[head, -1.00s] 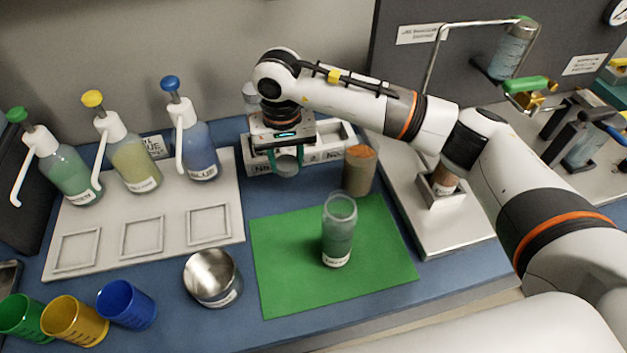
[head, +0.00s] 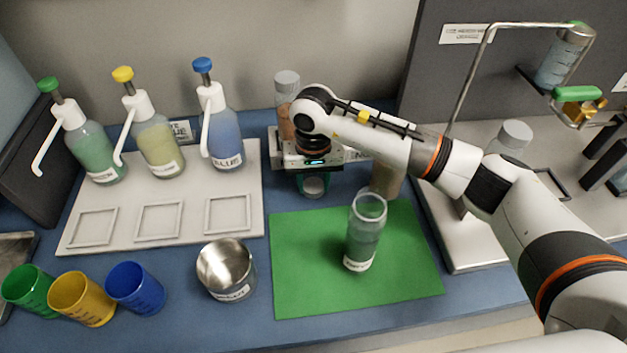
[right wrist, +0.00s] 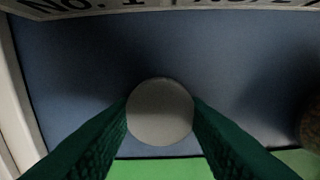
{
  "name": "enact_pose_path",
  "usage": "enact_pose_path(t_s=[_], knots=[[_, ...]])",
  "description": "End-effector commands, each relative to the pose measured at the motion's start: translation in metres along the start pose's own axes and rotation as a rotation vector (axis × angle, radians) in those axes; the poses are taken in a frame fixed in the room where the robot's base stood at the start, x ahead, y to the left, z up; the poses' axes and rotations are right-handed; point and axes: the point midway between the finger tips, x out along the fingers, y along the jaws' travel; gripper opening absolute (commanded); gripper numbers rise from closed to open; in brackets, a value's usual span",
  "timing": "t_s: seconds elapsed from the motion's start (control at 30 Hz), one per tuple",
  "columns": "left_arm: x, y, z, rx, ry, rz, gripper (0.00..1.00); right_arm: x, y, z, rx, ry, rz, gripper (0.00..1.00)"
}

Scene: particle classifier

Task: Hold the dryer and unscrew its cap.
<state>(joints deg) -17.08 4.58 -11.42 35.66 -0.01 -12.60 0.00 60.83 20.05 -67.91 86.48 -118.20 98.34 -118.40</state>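My right gripper (head: 314,187) points down over the blue bench, just beyond the green mat. In the right wrist view its green fingers (right wrist: 160,120) stand on both sides of a round pale cap (right wrist: 160,111) and appear to touch it. I cannot tell from the labels which vessel is the dryer. My left gripper is out of view.
A jar with brown contents (head: 387,181) stands right of my gripper. A steel beaker (head: 226,268), coloured cups (head: 137,288) and pump bottles stand left. The mat's left part (head: 310,265) is bare.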

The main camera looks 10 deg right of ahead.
Motion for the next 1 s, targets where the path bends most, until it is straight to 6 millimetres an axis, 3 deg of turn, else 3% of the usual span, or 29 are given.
enact_pose_path(t_s=[0.03, 0.13, 0.5, 1.0], knots=[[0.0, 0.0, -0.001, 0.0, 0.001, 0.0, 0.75, 0.0, 0.0, 0.0, 0.0, 0.0, 0.0, 0.48], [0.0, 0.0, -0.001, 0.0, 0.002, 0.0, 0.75, 0.0, 0.0, 0.0, 0.0, 0.0, 0.0, 0.61], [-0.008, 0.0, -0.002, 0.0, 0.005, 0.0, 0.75, -0.007, 0.0, 0.0, 0.0, 0.0, 0.0, 0.61], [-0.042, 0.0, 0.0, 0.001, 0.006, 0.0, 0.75, -0.105, 0.0, 0.001, 0.0, -0.003, -0.001, 0.61]])
